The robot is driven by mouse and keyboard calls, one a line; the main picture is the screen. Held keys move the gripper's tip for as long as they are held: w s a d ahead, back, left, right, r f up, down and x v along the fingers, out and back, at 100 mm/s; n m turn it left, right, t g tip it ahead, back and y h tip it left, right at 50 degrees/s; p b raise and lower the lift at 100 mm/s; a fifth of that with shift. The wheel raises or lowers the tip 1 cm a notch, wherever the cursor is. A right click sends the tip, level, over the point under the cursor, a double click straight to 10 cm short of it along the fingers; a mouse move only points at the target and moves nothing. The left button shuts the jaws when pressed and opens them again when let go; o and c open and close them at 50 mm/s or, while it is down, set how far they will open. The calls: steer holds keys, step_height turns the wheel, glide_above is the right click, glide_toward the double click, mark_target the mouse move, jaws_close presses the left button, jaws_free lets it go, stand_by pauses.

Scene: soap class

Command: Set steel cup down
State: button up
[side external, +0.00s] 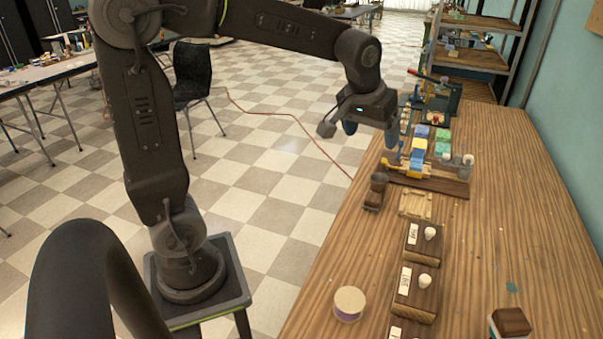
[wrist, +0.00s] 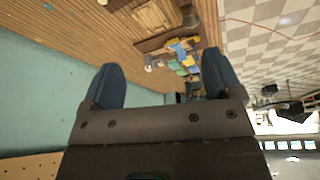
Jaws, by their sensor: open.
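My gripper (side external: 371,130) is open and empty, above the far left part of the wooden workbench (side external: 480,240). Its two dark blue fingers stand wide apart in the wrist view (wrist: 161,66), with nothing between them. A grey cup-like shape (wrist: 190,18) shows near the top of the wrist view. It may be the steel cup, but it is too small to be sure.
Several coloured blocks (side external: 420,143) and a yellow tool crowd a dark board (side external: 440,184) below my gripper. Labelled wooden blocks (side external: 415,290) with white pieces line the bench's front, beside a round tub (side external: 349,303). The bench's right side is mostly clear.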

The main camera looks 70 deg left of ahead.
steer(key=s+d+m, duration=0.2)
steer(key=s+d, duration=0.1)
steer(key=s, duration=0.6)
steer(key=s+d+f+m+t+h, duration=0.1)
steer(key=s+d+m, duration=0.2)
steer(key=s, duration=0.6)
steer(key=shift+d+t+h, duration=0.3)
steer(key=shift+d, duration=0.25)
